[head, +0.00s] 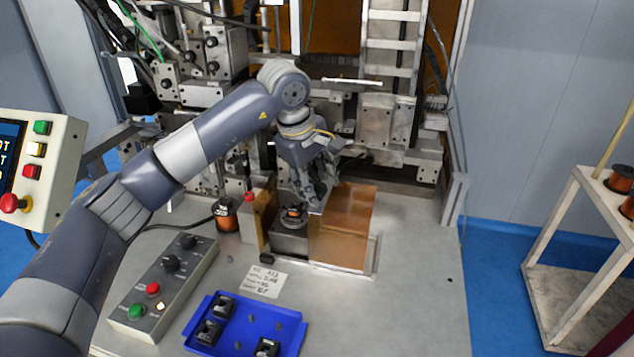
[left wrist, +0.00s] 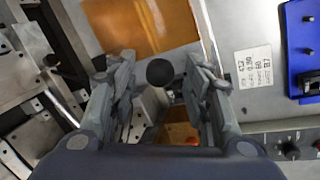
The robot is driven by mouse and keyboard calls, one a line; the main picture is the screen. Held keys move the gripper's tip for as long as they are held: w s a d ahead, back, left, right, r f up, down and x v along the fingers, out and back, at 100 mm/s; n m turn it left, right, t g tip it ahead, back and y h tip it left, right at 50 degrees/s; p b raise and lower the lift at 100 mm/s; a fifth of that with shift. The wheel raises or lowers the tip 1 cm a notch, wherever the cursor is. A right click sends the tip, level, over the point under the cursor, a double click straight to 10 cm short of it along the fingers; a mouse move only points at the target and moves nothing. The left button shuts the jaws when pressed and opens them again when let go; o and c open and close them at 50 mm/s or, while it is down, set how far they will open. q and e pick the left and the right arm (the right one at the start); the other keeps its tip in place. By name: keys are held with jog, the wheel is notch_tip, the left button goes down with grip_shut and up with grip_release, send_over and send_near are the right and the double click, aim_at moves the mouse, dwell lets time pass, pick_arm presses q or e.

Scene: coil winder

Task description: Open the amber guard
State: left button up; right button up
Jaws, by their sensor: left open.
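The amber guard (head: 345,230) is a translucent orange-brown panel on the bench, right of a grey fixture block (head: 290,243) with a dark spindle on top. Its amber sheet also shows at the top of the left wrist view (left wrist: 150,22). My left gripper (head: 316,196) points down at the guard's upper left edge, close above the fixture. In the left wrist view its two fingers (left wrist: 162,90) are spread, with a round black knob (left wrist: 160,72) between them, seemingly untouched. I cannot tell whether the knob belongs to the guard. My right gripper is out of view.
A tan box with a red button (head: 250,197) and a copper spool (head: 226,214) stand left of the fixture. A control box (head: 165,290) and a blue tray (head: 230,337) with parts lie in front. The machine frame rises behind. The bench's right side is clear.

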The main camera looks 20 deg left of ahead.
pick_arm(q)
jog(key=v, duration=1.2)
